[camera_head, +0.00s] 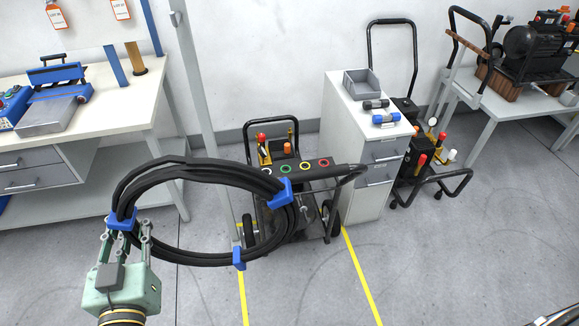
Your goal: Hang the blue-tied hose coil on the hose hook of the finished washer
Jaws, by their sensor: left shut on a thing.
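The hose coil (195,258) is a large black loop with several blue ties. My left gripper (126,232) is shut on its left side, at a blue tie, and holds the loop up in the air. The coil's right side overlaps a washer (290,150) behind it in the picture. This washer stands on the floor between yellow lines, with a dark frame, a red knob, an orange cap and a bar of coloured rings. The coil hides part of its lower body. I cannot make out the hose hook clearly. My right gripper is not in view.
A white cabinet (352,140) with a grey bin (369,83) stands right of the washer. Another wheeled washer (420,160) is beyond it. A workbench (110,98) is at left, and a table (510,95) with a machine at right. The floor in front is open.

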